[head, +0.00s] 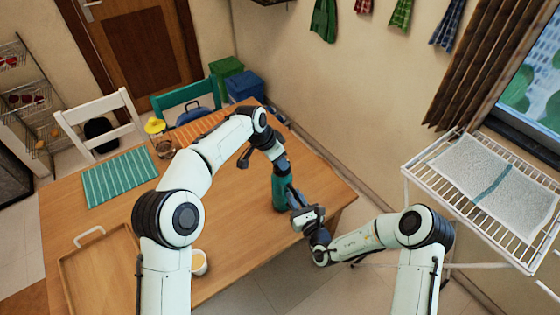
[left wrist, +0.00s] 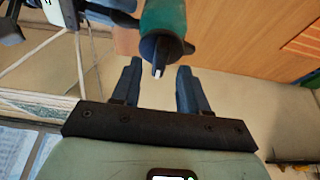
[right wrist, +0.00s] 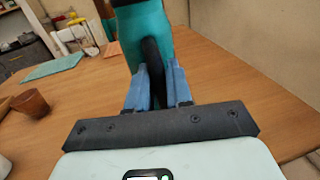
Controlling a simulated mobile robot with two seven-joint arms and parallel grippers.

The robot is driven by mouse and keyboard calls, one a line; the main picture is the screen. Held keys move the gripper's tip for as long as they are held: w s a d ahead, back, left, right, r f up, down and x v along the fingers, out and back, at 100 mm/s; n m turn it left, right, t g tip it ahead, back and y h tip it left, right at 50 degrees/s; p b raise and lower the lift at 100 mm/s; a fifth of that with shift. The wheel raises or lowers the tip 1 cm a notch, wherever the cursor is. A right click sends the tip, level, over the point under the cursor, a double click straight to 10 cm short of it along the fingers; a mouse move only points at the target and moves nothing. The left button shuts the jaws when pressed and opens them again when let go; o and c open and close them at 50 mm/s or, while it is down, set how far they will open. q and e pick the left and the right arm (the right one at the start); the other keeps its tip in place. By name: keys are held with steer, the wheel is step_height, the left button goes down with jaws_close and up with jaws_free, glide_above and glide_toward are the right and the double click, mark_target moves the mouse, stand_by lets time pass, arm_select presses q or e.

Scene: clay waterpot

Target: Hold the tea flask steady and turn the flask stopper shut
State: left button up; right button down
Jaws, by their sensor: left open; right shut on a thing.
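The teal tea flask (head: 279,188) stands upright near the table's right edge. It also shows in the left wrist view (left wrist: 166,17) and in the right wrist view (right wrist: 145,28). My right gripper (right wrist: 156,72) is shut on the flask's black handle (right wrist: 153,55), at the flask's side. My left gripper (left wrist: 158,72) is open above the flask. The dark flask stopper (left wrist: 162,46), with a pale tip, lies just beyond and partly between its fingertips; I cannot tell whether they touch it. In the head view my left arm hides the stopper.
On the table (head: 235,235) are a wooden tray (head: 75,270), a teal striped mat (head: 120,176), a white cup (head: 199,262) and a brown pot (right wrist: 30,103). A drying rack (head: 450,200) stands right of my right arm. The tabletop left of the flask is mostly clear.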

arm_select(q)
steer(key=v, duration=0.9)
steer(key=shift+r, duration=0.4)
steer(key=shift+a, duration=0.1)
arm_select(e)
steer(key=c, duration=0.9)
jaws_free()
steer(key=shift+c, duration=0.2)
